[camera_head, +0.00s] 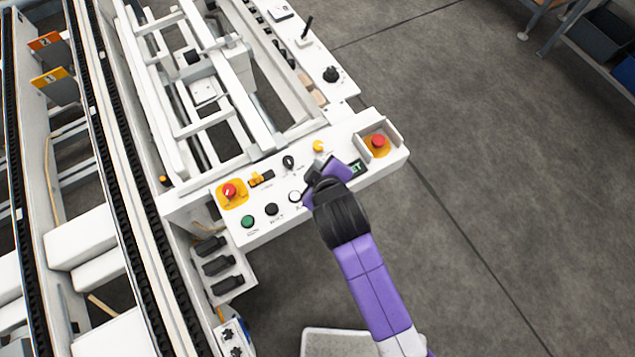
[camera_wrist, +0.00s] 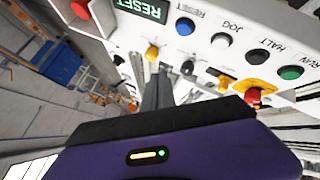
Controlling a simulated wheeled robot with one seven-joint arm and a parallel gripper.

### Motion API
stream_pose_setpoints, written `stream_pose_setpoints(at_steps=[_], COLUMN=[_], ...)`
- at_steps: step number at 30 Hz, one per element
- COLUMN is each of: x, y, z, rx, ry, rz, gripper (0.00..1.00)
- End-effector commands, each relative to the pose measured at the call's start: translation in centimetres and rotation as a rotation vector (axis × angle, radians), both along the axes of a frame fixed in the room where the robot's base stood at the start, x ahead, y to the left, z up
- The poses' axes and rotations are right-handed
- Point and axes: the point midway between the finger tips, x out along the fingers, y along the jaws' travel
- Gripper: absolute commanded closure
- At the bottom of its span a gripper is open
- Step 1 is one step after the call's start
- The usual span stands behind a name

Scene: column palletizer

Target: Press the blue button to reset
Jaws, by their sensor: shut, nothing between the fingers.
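The blue button (camera_wrist: 184,26), labelled RESET, is on the white control panel (camera_wrist: 230,18) in the wrist view, between a dark RESET sign and a white JOG button. In the head view my gripper and wrist hide it. My gripper (camera_wrist: 160,75) is shut and empty, its grey fingers standing below and left of the blue button in the wrist picture, apart from it in the image. In the head view my gripper (camera_head: 311,182) is over the panel, just right of the white button (camera_head: 295,196). Contact with the panel cannot be told.
On the panel are a black button (camera_head: 271,209), a green button (camera_head: 247,221), a red emergency stop (camera_head: 229,190) at left and another (camera_head: 378,141) at right. A yellow knob (camera_head: 318,146) and black knob (camera_head: 288,161) stand behind my gripper. Open floor lies to the right.

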Motion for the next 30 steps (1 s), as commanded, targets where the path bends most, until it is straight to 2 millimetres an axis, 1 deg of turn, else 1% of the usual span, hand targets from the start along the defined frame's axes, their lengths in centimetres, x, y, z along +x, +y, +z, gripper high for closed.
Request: stream_pose_setpoints(at_steps=[1,9,15,20,30], x=[0.0,0.0,0.0,0.0,0.0], y=[0.0,0.0,0.0,0.0,0.0], z=[-1.2,-4.8,-6.8,-7.4,-7.4], rx=[0.000,0.001,0.000,0.000,0.000], ry=[0.000,0.000,0.002,0.000,0.000], rz=[0.000,-0.001,-0.001,0.000,0.000], gripper=[1.00,1.00,1.00,1.00,1.00])
